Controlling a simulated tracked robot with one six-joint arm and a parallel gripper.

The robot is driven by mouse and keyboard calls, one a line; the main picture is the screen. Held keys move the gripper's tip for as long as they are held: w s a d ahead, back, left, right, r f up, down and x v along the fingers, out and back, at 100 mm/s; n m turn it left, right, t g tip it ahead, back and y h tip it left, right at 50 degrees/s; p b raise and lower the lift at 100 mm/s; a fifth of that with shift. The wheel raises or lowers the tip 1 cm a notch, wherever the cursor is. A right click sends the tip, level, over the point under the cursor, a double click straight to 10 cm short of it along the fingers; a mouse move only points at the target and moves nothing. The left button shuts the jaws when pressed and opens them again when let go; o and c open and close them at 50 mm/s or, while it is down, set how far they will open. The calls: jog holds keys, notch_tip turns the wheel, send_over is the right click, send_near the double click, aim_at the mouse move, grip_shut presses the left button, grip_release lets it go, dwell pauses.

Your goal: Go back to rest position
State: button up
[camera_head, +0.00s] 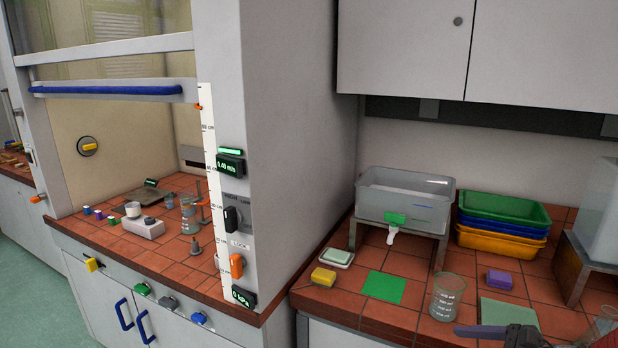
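The right bench holds a yellow sponge (323,276), a soap dish (337,257), a green square (384,287), a purple block (499,278), stacked trays (503,213) and a tank with a tap (405,196). A fume hood (270,130) with small labware stands left.

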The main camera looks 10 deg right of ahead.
jog(key=s+a+r+n+g+h, duration=0.1)
jog(key=s+a+r+n, duration=0.1)
jog(key=a+n, duration=0.5)
jog(key=s+a+r+n+g+h, duration=0.1)
jog(key=s+a+r+n+h, duration=0.1)
jog(key=a+n, duration=0.5)
jog(key=s+a+r+n+g+h, duration=0.2)
jog(key=s+a+n, duration=0.2)
jog(key=a+n, duration=0.3)
jog(key=n, duration=0.5)
jog(key=shift+s+r, duration=0.35)
jog(key=shift+r, duration=0.05)
